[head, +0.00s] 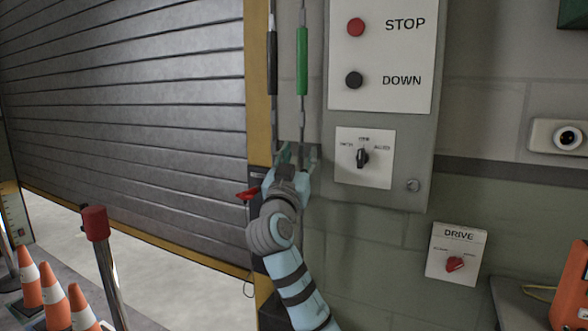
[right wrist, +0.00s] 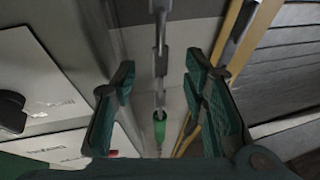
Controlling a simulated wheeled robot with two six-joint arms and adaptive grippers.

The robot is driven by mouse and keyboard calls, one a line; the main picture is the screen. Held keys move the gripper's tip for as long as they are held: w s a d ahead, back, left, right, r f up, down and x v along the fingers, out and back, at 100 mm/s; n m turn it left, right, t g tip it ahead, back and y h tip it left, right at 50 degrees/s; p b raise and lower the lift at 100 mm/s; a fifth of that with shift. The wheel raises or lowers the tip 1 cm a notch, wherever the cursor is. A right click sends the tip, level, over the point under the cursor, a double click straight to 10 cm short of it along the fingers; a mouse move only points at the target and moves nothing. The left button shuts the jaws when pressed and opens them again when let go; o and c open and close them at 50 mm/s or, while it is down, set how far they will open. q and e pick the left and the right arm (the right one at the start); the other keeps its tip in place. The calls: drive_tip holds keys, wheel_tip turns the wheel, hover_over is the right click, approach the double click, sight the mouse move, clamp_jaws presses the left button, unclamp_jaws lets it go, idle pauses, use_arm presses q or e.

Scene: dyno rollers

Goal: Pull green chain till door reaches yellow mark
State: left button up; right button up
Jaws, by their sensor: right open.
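The green chain grip (head: 302,60) hangs upright on its chain beside a black grip (head: 272,62), right of the yellow door frame. My right gripper (head: 299,152) is open below the green grip. In the right wrist view, its open fingers (right wrist: 160,78) stand on either side of the chain (right wrist: 160,50), with gaps both sides; the green grip (right wrist: 160,129) shows farther along it. The grey roller door (head: 130,90) is part-way up, its yellow bottom edge (head: 140,233) above the floor. A yellow patch (head: 9,187) tops a white scale plate at far left. My left gripper is out of view.
A grey control box (head: 420,150) with STOP and DOWN buttons stands close right of the chain. A DRIVE switch plate (head: 457,250) is lower right. A red-topped post (head: 95,222) and orange cones (head: 55,300) stand at lower left. A red handle (head: 248,195) sits beside my right gripper.

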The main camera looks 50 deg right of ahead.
drive_tip(key=v, duration=0.9)
